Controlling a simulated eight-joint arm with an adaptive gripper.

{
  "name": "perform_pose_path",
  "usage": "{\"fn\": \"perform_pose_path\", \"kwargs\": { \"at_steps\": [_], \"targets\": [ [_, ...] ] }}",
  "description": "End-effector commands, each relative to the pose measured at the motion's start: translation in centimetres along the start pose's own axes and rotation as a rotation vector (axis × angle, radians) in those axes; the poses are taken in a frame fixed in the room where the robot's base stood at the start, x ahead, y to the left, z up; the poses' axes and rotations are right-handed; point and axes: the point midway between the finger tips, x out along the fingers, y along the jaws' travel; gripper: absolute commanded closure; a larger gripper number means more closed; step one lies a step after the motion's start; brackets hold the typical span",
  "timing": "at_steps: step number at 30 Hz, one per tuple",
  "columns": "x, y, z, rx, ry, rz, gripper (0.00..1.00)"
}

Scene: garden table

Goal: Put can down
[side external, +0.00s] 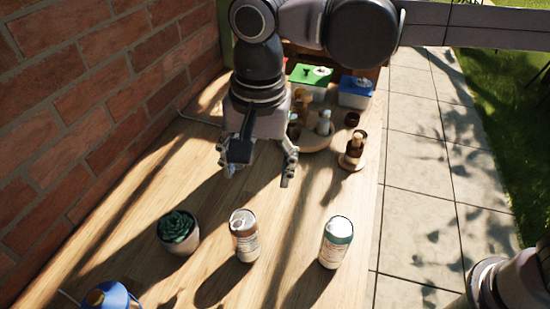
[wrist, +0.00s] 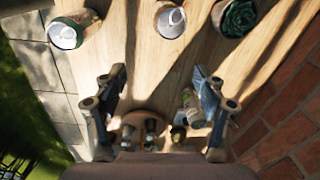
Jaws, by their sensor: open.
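Two cans stand upright and apart on the wooden table (side external: 130,245). One is a brown and white can (side external: 245,237); it also shows at the top of the wrist view (wrist: 171,21). The other is a green and white can (side external: 336,243) near the table's right edge; it shows at the top left of the wrist view (wrist: 66,32). My gripper (side external: 258,172) is open above the table, behind both cans in the side view. In the wrist view its fingers (wrist: 158,80) are spread wide with nothing between them.
A potted succulent (side external: 177,232) stands left of the brown can. A blue object (side external: 110,295) is at the bottom left. Behind my gripper are a round tray (side external: 318,143) with bottles, a green-lidded box (side external: 310,76) and a blue-lidded box (side external: 356,90). A brick wall (side external: 90,90) borders the left.

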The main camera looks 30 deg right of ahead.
Motion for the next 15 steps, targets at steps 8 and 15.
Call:
{"fn": "perform_pose_path", "kwargs": {
  "at_steps": [8,15],
  "targets": [
    [-0.7,9.2,-9.2,-0.189,0.100,-0.152,0.29],
    [0.5,18.1,-14.0,-0.368,0.268,-0.220,0.29]
  ]
}}
